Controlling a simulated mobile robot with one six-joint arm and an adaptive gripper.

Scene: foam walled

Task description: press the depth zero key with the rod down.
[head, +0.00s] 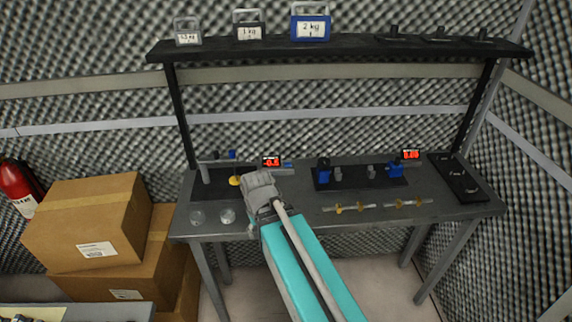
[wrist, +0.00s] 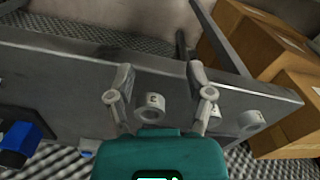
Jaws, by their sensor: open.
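My gripper (wrist: 160,88) is open and empty in the wrist view, its two fingers above the bench near a grey ring-shaped piece (wrist: 151,107). In the head view my arm's grey wrist covers part of the bench's left half. A left station (head: 205,174) has a grey post, a blue part (head: 232,155) and a yellow disc (head: 235,180). A red-lit display (head: 271,161) stands beside it, with a small blue piece (head: 288,165) at its right. I cannot tell which part is the depth zero key, or whether the rod is down.
The bench (head: 330,220) also carries a second display (head: 411,154), blue fixtures (head: 323,170) and brass-coloured pieces (head: 352,208). A black shelf (head: 340,47) with weights (head: 310,22) spans above. Cardboard boxes (head: 88,222) stand left; foam walls enclose the space.

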